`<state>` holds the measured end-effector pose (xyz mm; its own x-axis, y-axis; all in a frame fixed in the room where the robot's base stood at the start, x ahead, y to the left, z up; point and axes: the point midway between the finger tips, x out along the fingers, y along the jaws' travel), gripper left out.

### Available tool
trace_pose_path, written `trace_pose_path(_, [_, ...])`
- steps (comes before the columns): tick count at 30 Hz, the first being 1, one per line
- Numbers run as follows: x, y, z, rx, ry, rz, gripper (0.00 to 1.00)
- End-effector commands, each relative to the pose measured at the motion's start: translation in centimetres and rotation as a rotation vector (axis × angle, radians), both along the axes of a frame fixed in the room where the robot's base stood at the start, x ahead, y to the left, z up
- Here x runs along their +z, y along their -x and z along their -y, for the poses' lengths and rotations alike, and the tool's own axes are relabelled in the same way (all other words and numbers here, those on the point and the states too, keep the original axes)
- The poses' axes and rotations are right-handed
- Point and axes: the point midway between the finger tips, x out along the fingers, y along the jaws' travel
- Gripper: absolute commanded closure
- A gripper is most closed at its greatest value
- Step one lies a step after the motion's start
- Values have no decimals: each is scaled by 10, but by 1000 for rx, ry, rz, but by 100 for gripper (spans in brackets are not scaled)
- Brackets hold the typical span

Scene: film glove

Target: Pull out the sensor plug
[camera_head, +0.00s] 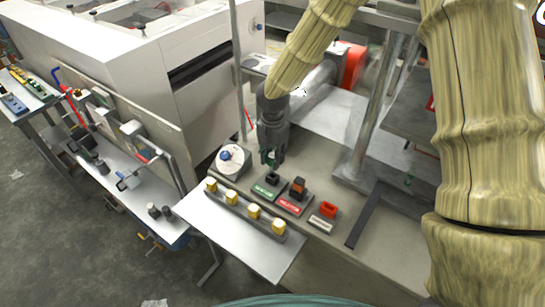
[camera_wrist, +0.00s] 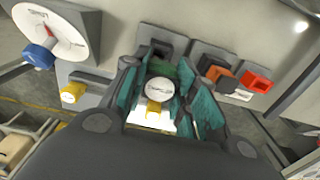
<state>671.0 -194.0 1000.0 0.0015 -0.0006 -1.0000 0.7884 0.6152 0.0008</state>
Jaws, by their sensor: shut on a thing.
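My gripper (camera_head: 270,158) is above the control panel, just over a dark socket block (camera_head: 271,178) with a green label. In the wrist view its teal fingers (camera_wrist: 166,92) are around a round, white-topped piece (camera_wrist: 159,88) with small lettering, which looks like the sensor plug. The gripper is shut on it. In the head view the gripper hides this piece, and I cannot tell whether it is still seated. To the right stand an orange-and-black connector (camera_head: 298,187) behind a red label and an open red socket (camera_head: 329,209) with a white label.
A white round dial (camera_head: 230,160) with a blue knob stands left of the gripper. A row of yellow knobs (camera_head: 253,211) runs along the panel front. A metal post (camera_head: 378,100) rises at the right. A pale shelf (camera_head: 240,245) in front is clear.

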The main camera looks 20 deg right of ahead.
Motion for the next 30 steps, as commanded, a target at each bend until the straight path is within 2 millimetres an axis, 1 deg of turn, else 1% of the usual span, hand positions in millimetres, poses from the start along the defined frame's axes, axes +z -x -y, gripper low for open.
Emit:
trace_pose_path(13, [4,0,0,0,0,0,96])
trace_pose_path(27, [30,0,0,0,0,0,96])
trace_pose_path(30, [33,0,0,0,0,0,96])
